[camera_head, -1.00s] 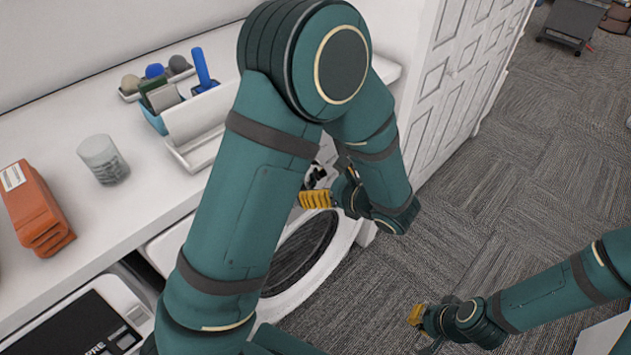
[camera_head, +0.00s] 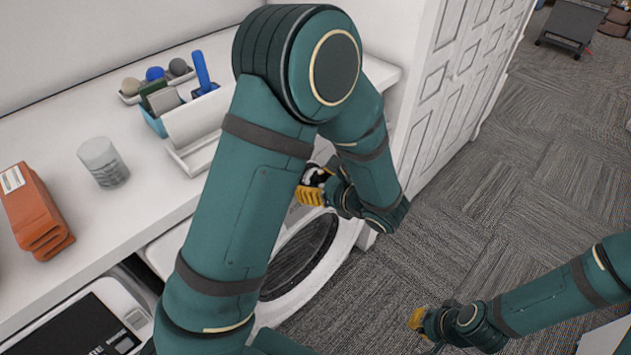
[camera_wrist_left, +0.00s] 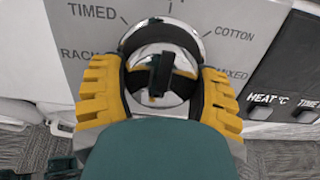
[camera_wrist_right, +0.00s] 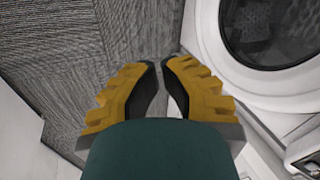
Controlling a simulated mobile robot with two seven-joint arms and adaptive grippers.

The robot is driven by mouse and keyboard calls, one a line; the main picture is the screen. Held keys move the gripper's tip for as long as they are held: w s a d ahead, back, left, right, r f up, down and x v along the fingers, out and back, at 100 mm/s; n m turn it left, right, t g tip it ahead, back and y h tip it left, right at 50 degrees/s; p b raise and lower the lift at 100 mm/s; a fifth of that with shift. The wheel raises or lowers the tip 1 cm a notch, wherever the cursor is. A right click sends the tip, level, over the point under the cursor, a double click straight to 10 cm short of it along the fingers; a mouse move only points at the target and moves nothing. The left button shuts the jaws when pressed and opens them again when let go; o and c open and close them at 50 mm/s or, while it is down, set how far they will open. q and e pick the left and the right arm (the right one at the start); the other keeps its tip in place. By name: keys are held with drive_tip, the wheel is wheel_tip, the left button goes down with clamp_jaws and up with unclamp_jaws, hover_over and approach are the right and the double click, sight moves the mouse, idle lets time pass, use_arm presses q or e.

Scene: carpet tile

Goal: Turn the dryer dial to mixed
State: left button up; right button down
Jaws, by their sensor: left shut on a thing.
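The dryer dial (camera_wrist_left: 158,40) is a round knob with a shiny rim and a black grip bar (camera_wrist_left: 155,72) standing near upright in the left wrist view. Its grey panel reads TIMED, RACK, COTTON and MIXED (camera_wrist_left: 232,76), with MIXED at the right, partly covered by a finger. My left gripper (camera_wrist_left: 160,75) is shut on the dial, a yellow finger on each side. In the head view the left gripper (camera_head: 311,190) is at the dryer front, and the dial is mostly hidden. My right gripper (camera_wrist_right: 161,66) is empty, its fingertips nearly together, away from the dial.
The dryer's round door (camera_head: 305,255) is below the left gripper. The white counter (camera_head: 60,135) above holds an orange object (camera_head: 35,212), a grey cup (camera_head: 103,162) and a caddy (camera_head: 195,120). HEAT and TIME buttons (camera_wrist_left: 268,100) sit right of the dial. Carpet (camera_head: 470,220) lies open at right.

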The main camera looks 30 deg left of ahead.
use_arm(q)
drive_tip(key=shift+r+m+p, duration=0.15)
drive_tip(key=shift+m+p, duration=0.55)
drive_tip(key=shift+p, duration=0.1)
drive_tip(key=m+p, duration=0.3)
drive_tip(key=shift+s+r+p, duration=0.1)
drive_tip(key=shift+s+p, duration=0.05)
drive_tip(key=shift+p, duration=0.25)
drive_tip(key=m+p, duration=0.5)
drive_tip(key=m+h+p, duration=0.1)
drive_tip(key=m+p, duration=0.3)
drive_tip(key=m, duration=0.1)
drive_tip(key=shift+s+a+r+m+t+p, duration=0.1)
drive_tip(key=shift+s+a+m+t+p, duration=0.05)
drive_tip(key=shift+m+t+p, duration=0.2)
drive_tip(key=shift+m+p, duration=1.3)
drive_tip(key=shift+m, duration=0.25)
drive_tip(key=o, duration=1.2)
drive_tip(key=v, duration=1.2)
